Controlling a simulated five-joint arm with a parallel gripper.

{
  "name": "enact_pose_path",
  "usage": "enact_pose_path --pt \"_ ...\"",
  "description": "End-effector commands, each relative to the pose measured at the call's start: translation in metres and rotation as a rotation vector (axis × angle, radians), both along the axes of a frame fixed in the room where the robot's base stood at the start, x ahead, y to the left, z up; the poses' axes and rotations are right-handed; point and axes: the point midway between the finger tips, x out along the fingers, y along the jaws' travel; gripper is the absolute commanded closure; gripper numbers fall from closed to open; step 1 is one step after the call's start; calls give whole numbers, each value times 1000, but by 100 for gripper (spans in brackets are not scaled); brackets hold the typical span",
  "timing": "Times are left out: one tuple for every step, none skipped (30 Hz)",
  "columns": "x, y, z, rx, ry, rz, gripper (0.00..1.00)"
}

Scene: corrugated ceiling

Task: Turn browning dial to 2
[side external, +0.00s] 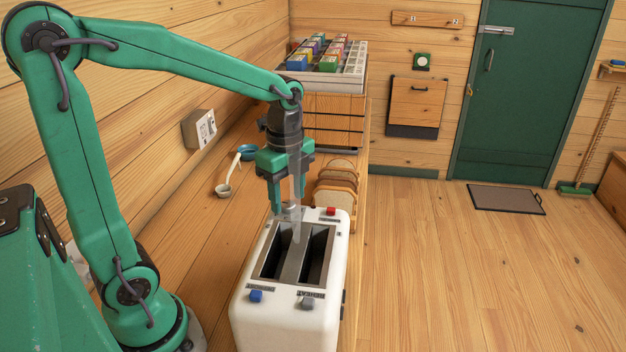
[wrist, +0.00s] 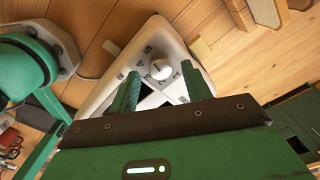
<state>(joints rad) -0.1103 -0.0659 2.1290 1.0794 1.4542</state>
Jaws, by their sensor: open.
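The white toaster (side external: 247,262) stands on the wooden counter with two dark slots on top. Its pale round browning dial (wrist: 160,69) shows in the wrist view, on the white face with dark marks around it. The marks are small and turned, and I cannot read the dial's setting. My gripper (side external: 287,203) points down over the far end of the toaster's top. It also shows in the wrist view (wrist: 160,67), open, with one green finger on each side of the dial in the picture. I cannot tell whether the fingers touch it. Nothing is held.
Several bread slices (side external: 337,182) stand beyond the toaster. A red button (side external: 331,211), a blue knob (side external: 256,296) and a grey knob (side external: 307,302) sit on its top. A scoop (side external: 224,189) lies to the left. A tray of colored blocks (side external: 350,80) is at the back.

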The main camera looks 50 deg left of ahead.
Motion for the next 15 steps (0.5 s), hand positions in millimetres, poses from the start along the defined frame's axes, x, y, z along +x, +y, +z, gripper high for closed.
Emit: enact_pose_path --pt "0 0 -4 0 2 0 51" --pt "0 0 -6 0 1 0 51" --pt "0 0 -7 0 0 0 51" --pt "0 0 -8 0 0 0 51" --pt "0 0 -9 0 0 0 51" --pt "0 0 -10 0 0 0 51" --pt "0 0 -10 0 0 0 51" --pt "0 0 -10 0 0 0 51" --pt "0 0 -11 0 -1 0 51" --pt "0 0 -10 0 -1 0 51" --pt "0 0 -10 0 -1 0 51" --pt "0 0 -10 0 -1 0 51" --pt "0 0 -10 0 -1 0 51" --pt "0 0 -10 0 -1 0 53" --pt "0 0 -10 0 -1 0 61"
